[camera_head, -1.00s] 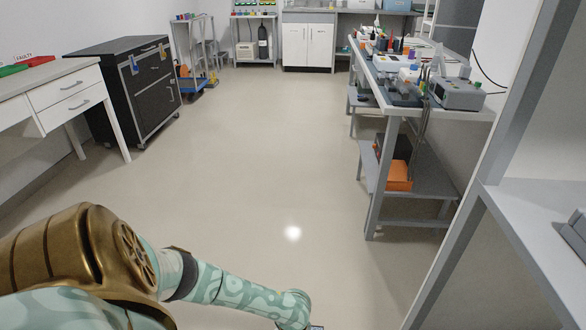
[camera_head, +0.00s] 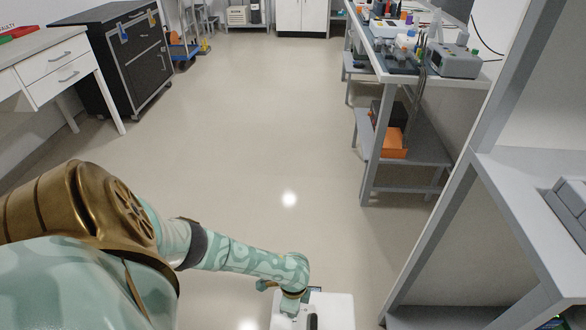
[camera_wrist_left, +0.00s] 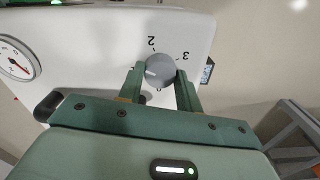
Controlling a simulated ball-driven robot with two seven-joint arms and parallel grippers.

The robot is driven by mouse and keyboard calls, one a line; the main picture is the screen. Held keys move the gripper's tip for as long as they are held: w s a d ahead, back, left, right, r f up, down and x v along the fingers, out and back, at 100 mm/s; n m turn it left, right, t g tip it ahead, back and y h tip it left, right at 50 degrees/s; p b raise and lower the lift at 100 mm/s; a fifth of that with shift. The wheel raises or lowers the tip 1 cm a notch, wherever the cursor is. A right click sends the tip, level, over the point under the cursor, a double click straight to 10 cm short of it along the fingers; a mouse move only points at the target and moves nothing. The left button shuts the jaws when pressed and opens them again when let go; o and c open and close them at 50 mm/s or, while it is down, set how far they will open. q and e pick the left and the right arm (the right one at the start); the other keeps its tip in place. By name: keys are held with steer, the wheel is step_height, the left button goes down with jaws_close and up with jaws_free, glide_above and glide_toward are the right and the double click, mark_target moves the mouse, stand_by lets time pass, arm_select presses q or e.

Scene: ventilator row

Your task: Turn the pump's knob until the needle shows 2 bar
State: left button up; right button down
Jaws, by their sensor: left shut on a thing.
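The pump is a white box (camera_head: 337,306) at the bottom of the head view. It fills the upper part of the left wrist view (camera_wrist_left: 100,42). Its round grey knob (camera_wrist_left: 160,70) sits between the fingers of my left gripper (camera_wrist_left: 160,88), which is shut on it. The digits 2 and 3 show beside the knob, upside-down marks partly hidden below. A round white gauge (camera_wrist_left: 15,60) with a red needle is at the left edge, partly cut off; its reading is too small to tell. In the head view my left gripper (camera_head: 291,306) reaches down onto the pump. My right gripper is not in view.
A grey shelf unit (camera_head: 520,185) stands close on the right. A workbench (camera_head: 455,80) with instruments is behind it. A white drawer desk (camera_head: 60,65) and a black cabinet (camera_head: 140,65) stand on the left. The floor (camera_head: 250,130) between is clear.

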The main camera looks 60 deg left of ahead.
arm_select(q)
steer(key=m, duration=0.4)
steer(key=shift+m, duration=0.3)
steer(key=m, duration=0.3)
steer(key=shift+b, duration=0.3)
steer(key=shift+m, duration=0.8)
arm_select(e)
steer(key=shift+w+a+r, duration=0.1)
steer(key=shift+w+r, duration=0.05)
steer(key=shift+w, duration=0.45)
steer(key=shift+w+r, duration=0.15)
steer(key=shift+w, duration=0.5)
arm_select(q)
steer(key=o, duration=1)
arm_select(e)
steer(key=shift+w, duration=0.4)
arm_select(q)
steer(key=shift+r, duration=0.1)
